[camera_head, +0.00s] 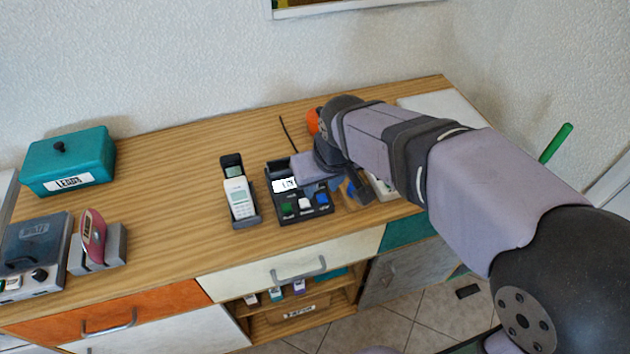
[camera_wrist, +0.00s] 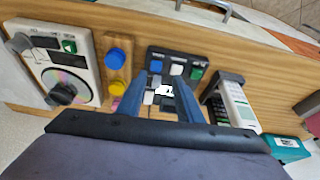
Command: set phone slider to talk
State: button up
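The phone is a pale handset with a keypad (camera_head: 239,197) in a dark cradle near the middle of the wooden counter. It also shows in the wrist view (camera_wrist: 238,104), to the right of my fingers. The slider and its setting are too small to make out. My gripper (camera_wrist: 161,82) has its two blue fingers apart, with nothing clearly held between them. It is over the black device beside the phone. In the head view my arm hides much of the gripper.
A black device (camera_head: 317,209) with a display and green, white and blue buttons stands right of the phone. A white disc player (camera_wrist: 62,68) and blue and yellow knobs (camera_wrist: 117,57) lie farther along. A teal box (camera_head: 70,160) stands left.

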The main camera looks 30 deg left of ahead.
jog(key=shift+w+a+r+m+t, duration=0.15)
jog(key=shift+w+a+r, duration=0.25)
jog(key=shift+r, duration=0.25)
jog(key=shift+w+a+r+m+t, duration=0.15)
jog(key=shift+w+a+r, duration=0.2)
jog(key=shift+r, duration=0.25)
jog(key=shift+p+x, duration=0.5)
jog(key=shift+x, duration=3)
jog(key=shift+a, duration=0.1)
